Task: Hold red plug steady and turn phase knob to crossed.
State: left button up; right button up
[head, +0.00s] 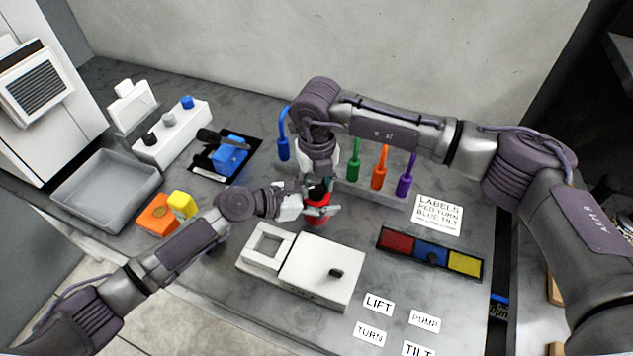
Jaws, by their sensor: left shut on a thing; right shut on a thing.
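The red plug (318,212) stands upright near the middle of the bench, behind the white box. My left gripper (318,209) reaches in from the left and is shut around the red plug's body. My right gripper (318,186) points down from above and is shut on the top of the same red plug, where the phase knob is. The knob is mostly hidden by the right fingers, so its setting and marks cannot be read.
A white box (322,262) with a square opening and a small black knob stands in front. A red-blue-yellow tray (431,255) lies right; a grey bin (104,192) lies left.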

aim_at(316, 188)
jog(key=m, duration=0.4)
jog(key=shift+m, duration=2.1)
jog(key=o, duration=1.2)
jog(key=shift+c, duration=0.2)
notch_tip(316, 188, up, 12)
jog(key=shift+s, duration=0.15)
